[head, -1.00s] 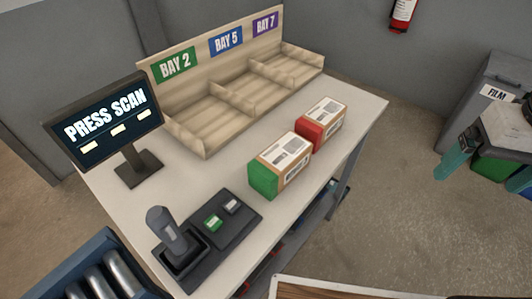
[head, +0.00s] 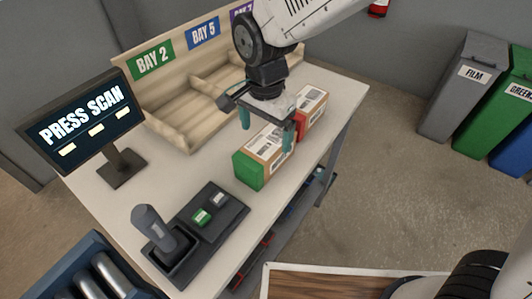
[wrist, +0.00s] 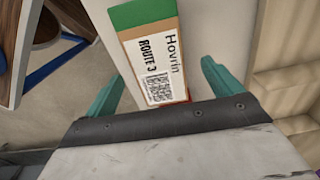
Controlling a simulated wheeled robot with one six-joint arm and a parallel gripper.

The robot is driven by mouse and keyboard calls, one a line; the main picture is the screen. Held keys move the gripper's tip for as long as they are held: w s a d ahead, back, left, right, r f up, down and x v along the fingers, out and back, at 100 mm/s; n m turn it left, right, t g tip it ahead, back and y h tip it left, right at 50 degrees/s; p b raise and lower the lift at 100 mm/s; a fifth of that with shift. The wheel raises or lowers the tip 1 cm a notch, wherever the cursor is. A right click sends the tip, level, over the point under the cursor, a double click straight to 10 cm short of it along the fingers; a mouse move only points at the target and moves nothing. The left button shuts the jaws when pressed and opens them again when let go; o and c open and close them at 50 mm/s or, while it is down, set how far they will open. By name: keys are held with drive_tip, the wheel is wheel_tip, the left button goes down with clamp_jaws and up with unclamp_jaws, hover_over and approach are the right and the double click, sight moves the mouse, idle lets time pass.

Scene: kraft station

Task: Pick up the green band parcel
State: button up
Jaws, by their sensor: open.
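The green band parcel (head: 256,165) is a brown box with a green end and a white label, lying on the white table (head: 213,168). In the wrist view the parcel (wrist: 150,55) shows its label "Hovrin, ROUTE 3" between my two fingers. My gripper (head: 267,130) is open, with teal fingers pointing down over the parcel's far part. One finger is on each side of it in the picture. I cannot tell how far the fingertips are above the table or whether they touch the parcel.
A red band parcel (head: 312,108) lies close behind my gripper. A wooden rack (head: 185,140) with bay signs stands along the back. A screen reading "PRESS SCAN" (head: 85,122) stands at left. A scanner (head: 152,228) and button pad (head: 212,208) are at the front.

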sight(266, 143)
drive_tip(key=f, duration=0.6)
drive_tip(key=shift+s+f, duration=0.1)
drive_tip(key=shift+s, duration=0.1)
drive_tip(key=c, duration=1.3)
